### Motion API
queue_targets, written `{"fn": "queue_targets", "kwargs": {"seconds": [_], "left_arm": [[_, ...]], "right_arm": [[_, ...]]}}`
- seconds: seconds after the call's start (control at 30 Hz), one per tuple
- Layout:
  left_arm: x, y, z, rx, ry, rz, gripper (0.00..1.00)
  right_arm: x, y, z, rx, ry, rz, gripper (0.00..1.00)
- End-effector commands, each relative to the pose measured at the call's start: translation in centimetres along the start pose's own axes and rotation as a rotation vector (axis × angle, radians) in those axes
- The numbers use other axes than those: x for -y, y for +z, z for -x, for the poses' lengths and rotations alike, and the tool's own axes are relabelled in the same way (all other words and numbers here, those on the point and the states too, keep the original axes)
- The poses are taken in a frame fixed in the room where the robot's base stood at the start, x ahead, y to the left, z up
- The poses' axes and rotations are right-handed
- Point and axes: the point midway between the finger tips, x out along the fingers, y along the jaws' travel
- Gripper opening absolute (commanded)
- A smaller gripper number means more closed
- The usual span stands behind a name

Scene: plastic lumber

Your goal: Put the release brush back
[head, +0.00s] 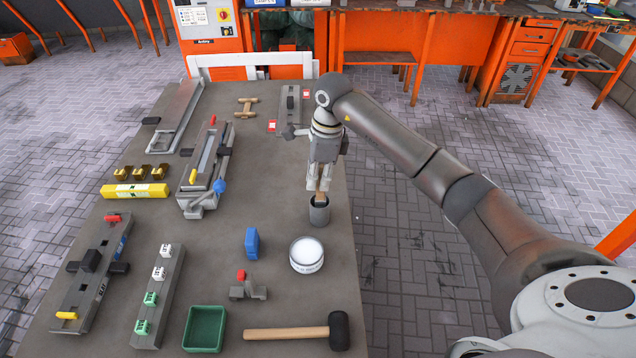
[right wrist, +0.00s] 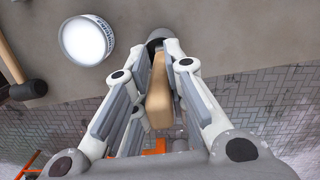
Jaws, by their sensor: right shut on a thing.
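The release brush (head: 319,197) shows as a short stretch of light wooden handle between my right gripper and the dark grey cup. My right gripper (head: 320,186) points down over the cup (head: 319,213) and is shut on the handle. In the right wrist view the wooden handle (right wrist: 159,98) sits between the two finger pads of the gripper (right wrist: 163,75). The rim of the dark cup (right wrist: 154,45) shows just beyond the fingertips. The brush's lower end is hidden, and it appears to be in the cup. My left gripper is not in view.
The cup stands near the table's (head: 225,240) right edge. A white round tub (head: 306,255), a blue block (head: 252,242) and a mallet (head: 290,333) lie nearer. A clamp fixture (head: 204,170) stands to the left. Floor lies open right of the table.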

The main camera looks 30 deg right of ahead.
Motion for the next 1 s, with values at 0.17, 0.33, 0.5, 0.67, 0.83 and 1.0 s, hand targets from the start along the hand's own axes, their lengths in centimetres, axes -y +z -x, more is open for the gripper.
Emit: {"fn": "queue_targets", "kwargs": {"seconds": [0.17, 0.33, 0.5, 0.67, 0.83, 1.0], "left_arm": [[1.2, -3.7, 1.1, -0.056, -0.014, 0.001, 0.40], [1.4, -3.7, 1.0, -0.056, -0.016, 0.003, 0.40], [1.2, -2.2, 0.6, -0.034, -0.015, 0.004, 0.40], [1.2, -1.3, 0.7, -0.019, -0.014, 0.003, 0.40], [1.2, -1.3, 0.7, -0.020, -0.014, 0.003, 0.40], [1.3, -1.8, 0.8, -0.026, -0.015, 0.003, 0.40]], "right_arm": [[-0.1, -0.2, -2.4, 0.000, 0.005, 0.000, 0.00], [0.0, -0.3, -2.7, 0.001, 0.000, 0.000, 0.00], [0.0, -0.4, -3.0, 0.000, 0.000, 0.000, 0.00], [0.0, -0.3, -2.9, 0.000, 0.001, 0.000, 0.31], [0.0, -0.3, -2.9, 0.000, 0.001, 0.000, 0.35], [0.0, -0.3, -2.8, 0.001, 0.001, 0.000, 0.35]]}}
